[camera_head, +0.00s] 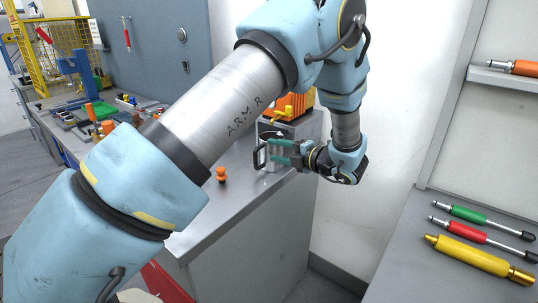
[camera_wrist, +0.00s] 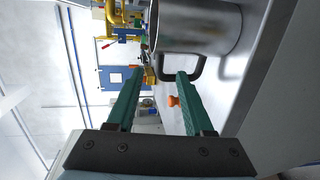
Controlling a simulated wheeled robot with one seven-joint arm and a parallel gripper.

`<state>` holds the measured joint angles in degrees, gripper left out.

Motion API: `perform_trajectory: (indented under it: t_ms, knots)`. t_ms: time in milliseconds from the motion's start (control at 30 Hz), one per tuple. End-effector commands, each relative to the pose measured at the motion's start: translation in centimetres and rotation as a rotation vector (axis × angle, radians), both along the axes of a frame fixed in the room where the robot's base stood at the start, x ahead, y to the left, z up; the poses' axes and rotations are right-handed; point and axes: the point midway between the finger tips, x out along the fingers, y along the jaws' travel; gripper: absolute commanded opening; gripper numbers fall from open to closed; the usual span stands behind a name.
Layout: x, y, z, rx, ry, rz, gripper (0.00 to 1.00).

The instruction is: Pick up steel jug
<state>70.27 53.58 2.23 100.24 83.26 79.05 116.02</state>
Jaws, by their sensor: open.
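The steel jug (camera_head: 272,165) stands on the metal counter, largely hidden behind my gripper in the head view. Its black handle (camera_head: 257,158) points left there. In the wrist view the grey jug body (camera_wrist: 205,28) fills the top right, and the dark handle (camera_wrist: 198,70) hangs below it. My gripper (camera_head: 277,153) is open, with green fingers. In the wrist view (camera_wrist: 158,77) the right fingertip overlaps the handle, and the left fingertip is left of it. I cannot tell whether the finger touches the handle.
A small orange knob (camera_head: 221,174) stands on the counter (camera_head: 205,215) left of the jug. An orange-and-yellow device (camera_head: 288,108) sits behind the jug. Green, red and yellow tools (camera_head: 480,258) lie on a grey surface at right. A white wall is close behind my wrist.

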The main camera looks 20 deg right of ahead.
Motion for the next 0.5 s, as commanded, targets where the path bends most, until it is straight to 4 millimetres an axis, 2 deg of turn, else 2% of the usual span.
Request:
perform_trajectory:
  t_ms: [200, 500]
  knots:
    - [3.1, 1.5, -0.4, -0.002, 0.001, 0.007, 0.52]
    - [6.2, 2.9, -0.9, -0.001, 0.003, 0.009, 0.52]
